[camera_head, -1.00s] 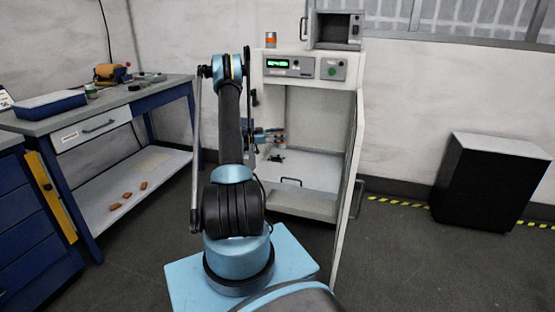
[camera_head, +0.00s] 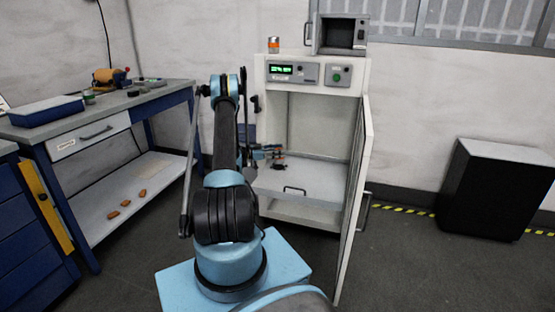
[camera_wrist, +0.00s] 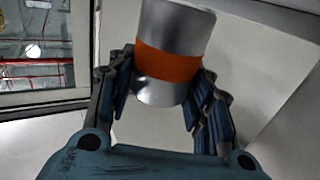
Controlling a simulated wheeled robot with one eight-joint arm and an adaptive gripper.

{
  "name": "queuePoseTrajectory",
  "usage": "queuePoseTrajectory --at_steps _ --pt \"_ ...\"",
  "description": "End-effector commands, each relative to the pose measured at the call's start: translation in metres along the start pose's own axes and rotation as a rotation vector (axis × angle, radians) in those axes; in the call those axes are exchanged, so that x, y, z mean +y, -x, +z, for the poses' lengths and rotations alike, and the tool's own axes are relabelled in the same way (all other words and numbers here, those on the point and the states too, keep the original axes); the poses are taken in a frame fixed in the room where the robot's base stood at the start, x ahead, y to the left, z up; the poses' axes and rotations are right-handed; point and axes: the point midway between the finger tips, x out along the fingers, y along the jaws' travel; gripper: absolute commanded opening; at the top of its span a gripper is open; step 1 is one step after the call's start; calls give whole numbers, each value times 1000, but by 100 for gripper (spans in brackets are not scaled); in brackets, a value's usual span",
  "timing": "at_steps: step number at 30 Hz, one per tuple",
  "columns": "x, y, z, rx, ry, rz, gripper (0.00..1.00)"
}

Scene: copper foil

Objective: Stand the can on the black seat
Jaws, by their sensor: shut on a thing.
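The can (camera_wrist: 172,58) is silver with an orange band and sits between the fingers of my gripper (camera_wrist: 165,92) in the wrist view. The gripper is shut on it. In the head view my gripper (camera_head: 274,152) reaches into the open white cabinet (camera_head: 345,105), and the can (camera_head: 279,154) shows small at its tip. The black seat (camera_head: 279,167) is a small dark shape on the cabinet's floor, just below the can and partly hidden. I cannot tell whether the can touches it. The seat is not visible in the wrist view.
The cabinet door (camera_head: 354,200) stands open on the right, near my arm. A drawer-like shelf (camera_head: 315,180) forms the cabinet floor. A workbench (camera_head: 120,105) stands left and a black box (camera_head: 490,190) right. An orange-banded object (camera_head: 273,44) stands on the cabinet top.

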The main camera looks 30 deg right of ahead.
Motion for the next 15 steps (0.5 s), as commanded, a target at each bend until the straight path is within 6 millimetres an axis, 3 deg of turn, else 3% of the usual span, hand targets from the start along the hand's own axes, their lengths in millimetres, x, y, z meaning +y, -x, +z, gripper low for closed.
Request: queuePoseTrajectory --at_steps 7,15 --pt "0 -1 30 0 0 1 16" --pt "0 -1 33 0 0 0 16"
